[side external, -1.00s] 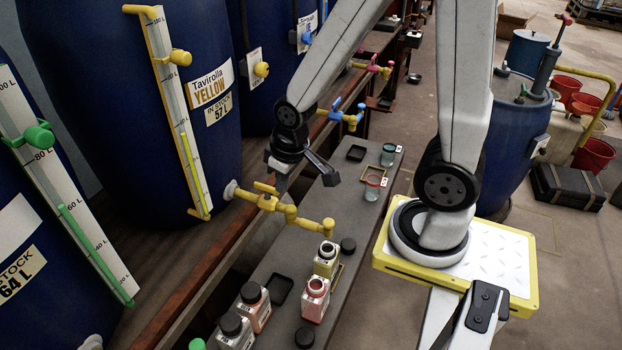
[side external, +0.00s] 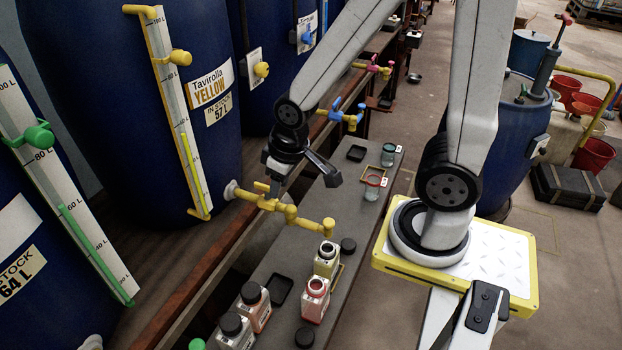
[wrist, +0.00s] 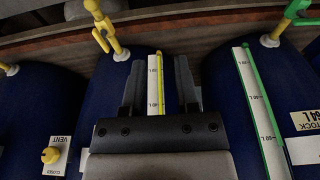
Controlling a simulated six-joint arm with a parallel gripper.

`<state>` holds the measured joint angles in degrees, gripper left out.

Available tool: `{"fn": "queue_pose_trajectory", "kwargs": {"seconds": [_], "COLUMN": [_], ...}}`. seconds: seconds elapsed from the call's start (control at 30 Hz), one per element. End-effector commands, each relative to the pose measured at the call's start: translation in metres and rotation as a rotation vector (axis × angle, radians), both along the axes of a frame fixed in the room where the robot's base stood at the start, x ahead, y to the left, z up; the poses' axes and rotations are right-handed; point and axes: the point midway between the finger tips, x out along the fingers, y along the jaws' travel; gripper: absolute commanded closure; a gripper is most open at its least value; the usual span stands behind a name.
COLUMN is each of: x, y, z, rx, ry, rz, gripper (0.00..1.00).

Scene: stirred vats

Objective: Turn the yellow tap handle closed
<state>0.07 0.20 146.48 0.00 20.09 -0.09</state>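The yellow tap (side external: 290,210) sticks out from the blue vat labelled Tavirolla Yellow, with its spout over the grey bench. Its small yellow handle (side external: 261,187) sits on top of the pipe near the vat. My gripper (side external: 275,188) points down just right of the handle; I cannot tell from the side whether they touch. In the wrist view, my gripper (wrist: 160,64) has its two dark fingers apart, with only the vat's gauge showing between them. The yellow tap (wrist: 111,35) is there at upper left, outside the fingers.
Open bottles (side external: 327,259) stand on the bench (side external: 285,262) below the spout, near capped ones (side external: 256,305). A blue tap (side external: 345,115) lies beyond my gripper. The neighbouring vat's green tap (wrist: 280,28) shows at upper right in the wrist view.

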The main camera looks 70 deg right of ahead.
Motion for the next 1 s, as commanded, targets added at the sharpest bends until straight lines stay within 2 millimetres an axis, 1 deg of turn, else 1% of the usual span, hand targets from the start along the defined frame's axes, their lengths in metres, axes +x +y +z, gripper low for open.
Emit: {"fn": "queue_pose_trajectory", "kwargs": {"seconds": [0.13,0.23,0.47,0.7,0.87,1.0], "x": [0.008,0.019,0.057,0.098,0.120,0.135], "y": [-0.004,-0.010,-0.034,-0.069,-0.095,-0.119], "z": [-0.002,-0.005,-0.019,-0.046,-0.069,-0.092], "rx": [-0.003,-0.006,-0.016,-0.021,-0.020,-0.017], "ry": [0.009,0.020,0.060,0.109,0.141,0.169], "rz": [-0.002,-0.004,-0.007,-0.007,-0.008,-0.006], "gripper": [0.44,0.44,0.44,0.44,0.44,0.44]}}
